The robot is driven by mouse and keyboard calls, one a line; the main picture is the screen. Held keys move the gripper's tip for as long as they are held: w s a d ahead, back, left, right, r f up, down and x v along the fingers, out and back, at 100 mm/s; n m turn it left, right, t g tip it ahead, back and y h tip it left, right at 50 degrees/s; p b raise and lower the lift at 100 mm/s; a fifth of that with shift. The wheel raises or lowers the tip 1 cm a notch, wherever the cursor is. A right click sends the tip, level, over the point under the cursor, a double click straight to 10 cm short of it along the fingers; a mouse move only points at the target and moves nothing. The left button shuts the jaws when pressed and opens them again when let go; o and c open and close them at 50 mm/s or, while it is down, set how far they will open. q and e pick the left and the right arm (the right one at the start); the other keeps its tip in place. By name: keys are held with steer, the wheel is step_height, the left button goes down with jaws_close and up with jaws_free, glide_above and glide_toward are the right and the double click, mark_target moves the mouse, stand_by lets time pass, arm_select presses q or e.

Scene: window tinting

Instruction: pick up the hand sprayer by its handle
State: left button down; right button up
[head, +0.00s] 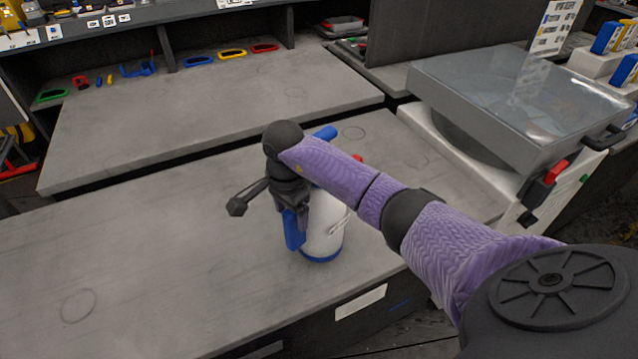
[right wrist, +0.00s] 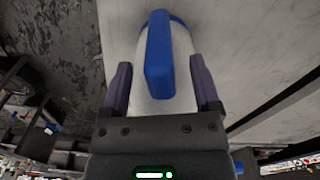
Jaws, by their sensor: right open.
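The hand sprayer stands upright on the grey workbench, partly hidden behind my right arm in the head view. Its white body (head: 322,228) has a blue base, and a blue handle (head: 293,231) shows on its left side. My right gripper (head: 298,212) is at the sprayer, pointing down beside the handle. In the right wrist view, the blue handle (right wrist: 160,58) lies between the two spread purple fingers of the open gripper (right wrist: 160,68), with the white body behind it. I cannot tell whether a finger touches it. My left gripper is not in view.
The near workbench (head: 150,265) is clear to the left of the sprayer. A rear bench (head: 220,110) holds several coloured tools along its back edge. A grey-lidded machine (head: 515,90) stands to the right. The bench's front edge is close to the sprayer.

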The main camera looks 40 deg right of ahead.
step_height(320, 180, down, 4)
steer(key=shift+r, duration=0.2)
steer(key=shift+c, duration=0.2)
steer(key=shift+r, duration=0.1)
jaws_close()
stand_by(1.0)
